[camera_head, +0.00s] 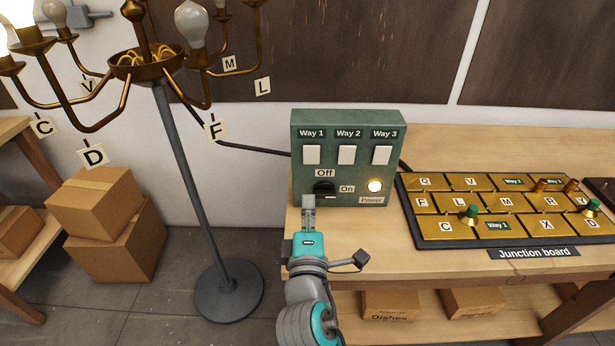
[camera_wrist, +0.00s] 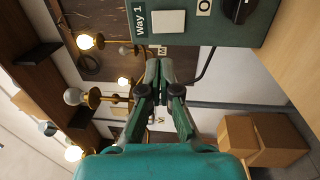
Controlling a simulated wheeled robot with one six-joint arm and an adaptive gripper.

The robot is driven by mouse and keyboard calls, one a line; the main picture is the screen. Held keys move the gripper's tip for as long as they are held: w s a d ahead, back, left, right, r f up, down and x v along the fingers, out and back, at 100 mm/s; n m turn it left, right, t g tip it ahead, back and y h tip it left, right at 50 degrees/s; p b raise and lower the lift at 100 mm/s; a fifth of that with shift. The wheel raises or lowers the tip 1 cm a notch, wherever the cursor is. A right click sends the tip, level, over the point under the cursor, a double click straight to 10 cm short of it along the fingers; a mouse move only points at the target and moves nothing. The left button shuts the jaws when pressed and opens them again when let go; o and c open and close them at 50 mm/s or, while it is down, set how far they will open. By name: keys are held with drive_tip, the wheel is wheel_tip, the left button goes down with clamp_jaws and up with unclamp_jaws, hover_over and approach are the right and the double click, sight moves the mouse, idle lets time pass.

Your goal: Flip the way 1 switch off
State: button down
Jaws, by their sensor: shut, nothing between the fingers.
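The green switch box (camera_head: 299,178) stands on the wooden bench. Its Way 1 switch (camera_head: 312,155) is a white rocker at the upper left, under the "Way 1" label. The same switch shows at the top of the wrist view (camera_wrist: 169,22). I cannot tell from its face which way it is set. A black knob (camera_head: 323,187) sits below, between the "Off" and "On" labels. My gripper (camera_head: 308,203) is shut and empty, in front of the box's lower left part and below the Way 1 switch. In the wrist view its fingertips (camera_wrist: 158,65) are together, apart from the switch.
Way 2 (camera_head: 347,155) and Way 3 (camera_head: 381,155) switches sit beside it. The power light (camera_head: 375,186) glows. The junction board (camera_head: 480,238) lies to the right. A brass chandelier (camera_head: 145,65) on a stand is at the left, with some bulbs lit. Cardboard boxes (camera_head: 115,235) stand on the floor.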

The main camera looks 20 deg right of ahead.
sight(309, 150)
drive_tip(key=x, duration=1.3)
drive_tip(key=shift+w+d+r, duration=0.1)
drive_tip(key=shift+w+d, duration=0.05)
drive_tip(key=shift+w, duration=0.05)
drive_tip(key=shift+w+d+r, duration=0.1)
drive_tip(key=shift+w+r, duration=0.05)
drive_tip(key=shift+w, duration=0.15)
drive_tip(key=shift+s, duration=0.1)
